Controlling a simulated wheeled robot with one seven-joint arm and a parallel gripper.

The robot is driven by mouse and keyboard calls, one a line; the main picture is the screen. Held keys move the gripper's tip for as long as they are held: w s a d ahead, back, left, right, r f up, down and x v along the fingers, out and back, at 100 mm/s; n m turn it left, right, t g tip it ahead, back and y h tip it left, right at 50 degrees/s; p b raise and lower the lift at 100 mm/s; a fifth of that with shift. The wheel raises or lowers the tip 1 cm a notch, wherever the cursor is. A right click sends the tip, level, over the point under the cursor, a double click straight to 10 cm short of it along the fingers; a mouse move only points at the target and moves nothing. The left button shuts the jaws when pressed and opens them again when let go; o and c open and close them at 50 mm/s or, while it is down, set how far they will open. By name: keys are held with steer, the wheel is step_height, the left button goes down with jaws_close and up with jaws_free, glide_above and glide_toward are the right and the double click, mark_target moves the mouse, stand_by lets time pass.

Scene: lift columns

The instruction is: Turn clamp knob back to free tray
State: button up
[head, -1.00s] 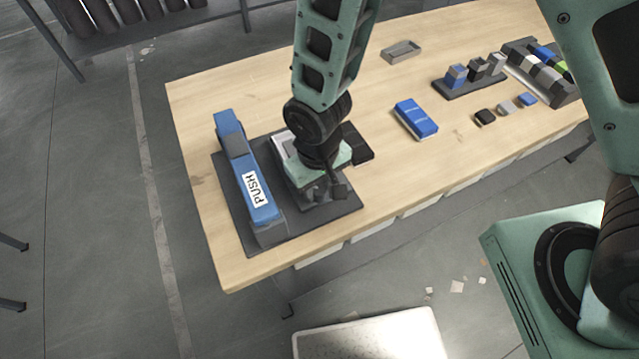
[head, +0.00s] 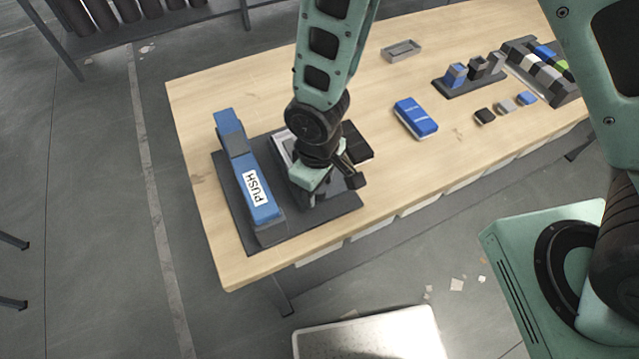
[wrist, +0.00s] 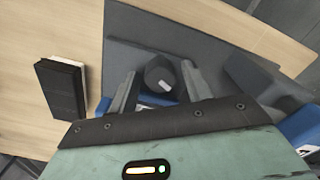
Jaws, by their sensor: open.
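The clamp knob (wrist: 160,75) is dark and round with a white mark, and it shows in the wrist view. My gripper (wrist: 162,84) is open, with one finger on each side of the knob. I cannot tell whether the fingers touch it. In the head view my gripper (head: 350,174) is low over the dark base plate (head: 285,232), and it hides the knob. A pale-rimmed part (head: 281,148), perhaps the tray, shows partly behind my arm. A blue part shows below the knob in the wrist view.
A blue bar marked PUSH (head: 250,180) stands on the plate's left side. A black box (wrist: 62,88) lies beside the plate. A blue box (head: 415,117), a grey tray (head: 401,50) and block racks (head: 470,80) are farther right. The table's near edge is close.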

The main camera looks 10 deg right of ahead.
steer(key=shift+r, duration=0.15)
steer(key=shift+r+p, duration=2.7)
steer(key=shift+r, duration=0.75)
steer(key=shift+w+d, duration=0.1)
